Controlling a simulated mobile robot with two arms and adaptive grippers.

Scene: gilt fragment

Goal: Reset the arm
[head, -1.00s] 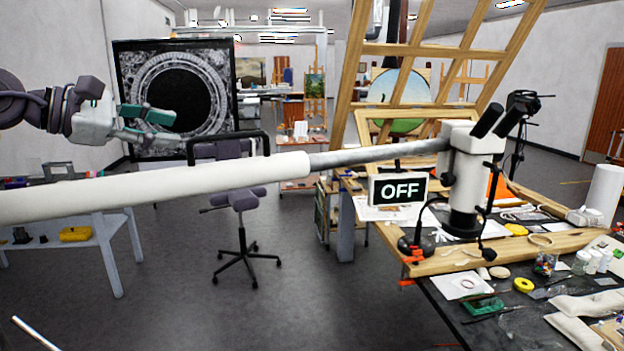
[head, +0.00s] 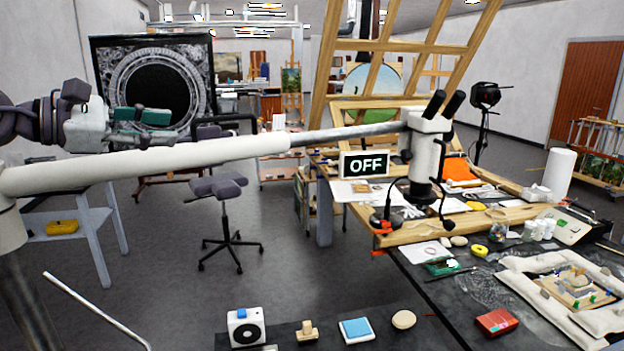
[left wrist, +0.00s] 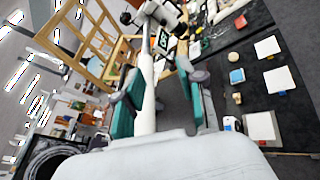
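My left gripper (head: 168,128) is at the upper left of the head view, level and pointing right, just above the thick white boom (head: 170,163). In the left wrist view its two teal-padded fingers (left wrist: 158,72) stand well apart. The white boom shows between them and nothing is seen held. How far the boom lies from the fingers I cannot tell. My right arm and gripper are not in view.
The boom carries a white microscope (head: 424,160) over the worktable by an OFF sign (head: 364,164). The dark table (head: 470,320) holds tools, jars and padded cushions.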

